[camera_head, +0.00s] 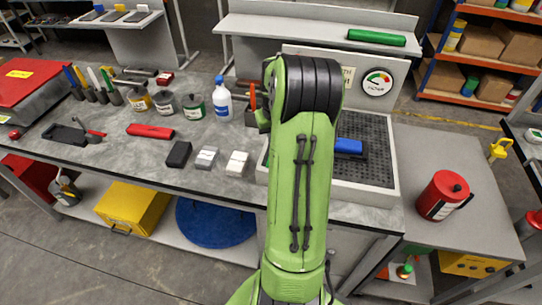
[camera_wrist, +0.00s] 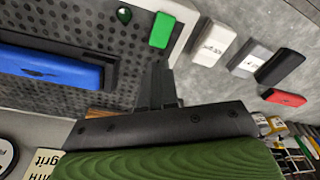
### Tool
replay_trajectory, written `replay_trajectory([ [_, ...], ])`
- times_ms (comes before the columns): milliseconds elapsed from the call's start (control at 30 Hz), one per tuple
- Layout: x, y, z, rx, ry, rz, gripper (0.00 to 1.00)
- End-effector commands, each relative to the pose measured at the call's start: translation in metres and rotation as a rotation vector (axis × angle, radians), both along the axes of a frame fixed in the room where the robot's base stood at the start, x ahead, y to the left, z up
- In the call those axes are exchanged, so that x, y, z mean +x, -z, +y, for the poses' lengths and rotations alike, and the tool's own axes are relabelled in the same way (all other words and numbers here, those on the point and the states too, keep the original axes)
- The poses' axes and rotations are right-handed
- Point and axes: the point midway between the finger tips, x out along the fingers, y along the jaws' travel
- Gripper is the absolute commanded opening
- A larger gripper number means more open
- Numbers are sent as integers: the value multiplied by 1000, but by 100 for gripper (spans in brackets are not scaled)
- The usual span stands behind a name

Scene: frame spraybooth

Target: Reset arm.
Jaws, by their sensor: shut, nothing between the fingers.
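My green arm (camera_head: 303,180) rises through the middle of the head view, bent at a black joint, and hides part of the bench behind it. My gripper shows in the wrist view (camera_wrist: 158,75), with its dark fingers together and nothing between them. It is over the edge area of a perforated tray (camera_wrist: 105,22). A blue block (camera_wrist: 45,68) lies on the tray to the left of the fingers, and a small green block (camera_wrist: 162,30) is just beyond them. In the head view the gripper is hidden behind the arm.
White (camera_head: 237,163), grey (camera_head: 206,157) and black (camera_head: 179,154) blocks lie on the bench left of the arm. A red can (camera_head: 443,196) stands on the right table. A shelf with a green roll (camera_head: 376,38) is at the back.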

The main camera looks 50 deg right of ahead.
Motion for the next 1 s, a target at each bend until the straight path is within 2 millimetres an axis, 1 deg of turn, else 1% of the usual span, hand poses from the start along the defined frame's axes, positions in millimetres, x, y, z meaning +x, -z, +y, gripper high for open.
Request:
replay_trajectory([
  [33, 0, -9, 0, -1, 0, -1, 0],
  [100, 0, -12, 0, 0, 0, 0, 0],
  [633, 0, -10, 0, -1, 0, 1, 0],
  [667, 1, -11, 2, -2, -4, -1, 0],
  [700, 4, -16, 8, -9, -16, -1, 0],
  [733, 7, -24, 16, -19, -30, -2, 0],
  [767, 11, -33, 28, -30, -52, -4, 0],
  [867, 23, -77, 90, -87, -157, -21, 0],
  [900, 22, -94, 120, -108, -200, -34, 0],
  [967, 15, -115, 163, -135, -263, -58, 0],
  [1000, 7, -127, 190, -149, -302, -78, 0],
])
